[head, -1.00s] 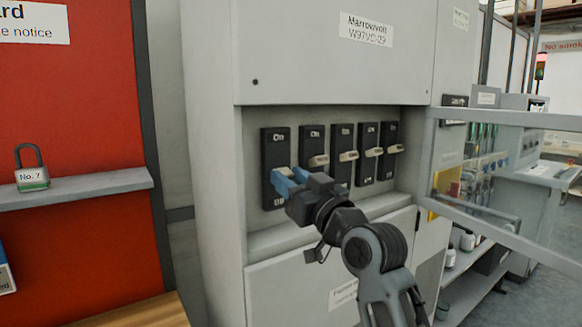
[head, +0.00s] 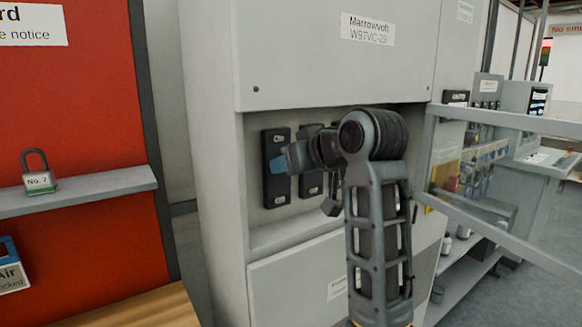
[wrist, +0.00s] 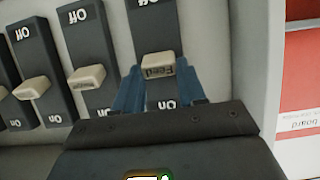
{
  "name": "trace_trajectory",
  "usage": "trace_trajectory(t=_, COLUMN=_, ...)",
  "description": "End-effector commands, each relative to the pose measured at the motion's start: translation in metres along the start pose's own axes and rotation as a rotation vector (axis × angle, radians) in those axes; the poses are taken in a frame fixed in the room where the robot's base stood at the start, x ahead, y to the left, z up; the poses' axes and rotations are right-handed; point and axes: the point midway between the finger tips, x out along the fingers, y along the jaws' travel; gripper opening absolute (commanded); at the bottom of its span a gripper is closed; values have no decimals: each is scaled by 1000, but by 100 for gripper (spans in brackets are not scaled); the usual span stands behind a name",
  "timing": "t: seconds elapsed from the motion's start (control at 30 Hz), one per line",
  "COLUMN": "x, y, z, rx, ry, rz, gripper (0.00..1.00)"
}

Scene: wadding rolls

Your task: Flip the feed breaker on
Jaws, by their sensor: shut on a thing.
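The feed breaker is the leftmost of a row of black breakers in the grey cabinet; its black body (head: 277,187) shows partly behind my gripper (head: 287,160). The fingers are shut on the lever. The "On" end lies at the top of the breaker. The lever stands about level with the neighbouring lever (wrist: 87,77), nearer the "On" mark than the "Off" mark. The head view hides the lever.
Other breakers stand close beside it; my arm hides most of them in the head view. An open framed door (head: 490,115) juts out at right. At left, a red board (head: 85,110) carries a ledge (head: 105,182) with a padlock (head: 38,175).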

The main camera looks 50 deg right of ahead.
Motion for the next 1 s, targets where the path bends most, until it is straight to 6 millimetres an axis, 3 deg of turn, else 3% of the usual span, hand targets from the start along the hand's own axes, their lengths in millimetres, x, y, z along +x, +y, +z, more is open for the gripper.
trace_trajectory(t=0.63, x=1, y=0, z=-3, rx=0, ry=-46, rz=0, gripper=10)
trace_trajectory(t=0.67, x=1, y=0, z=-3, rx=-1, ry=-46, rz=0, gripper=43)
trace_trajectory(t=0.9, x=1, y=0, z=-3, rx=-1, ry=-46, rz=0, gripper=66)
trace_trajectory(t=1.0, x=1, y=0, z=-3, rx=0, ry=-46, rz=0, gripper=66)
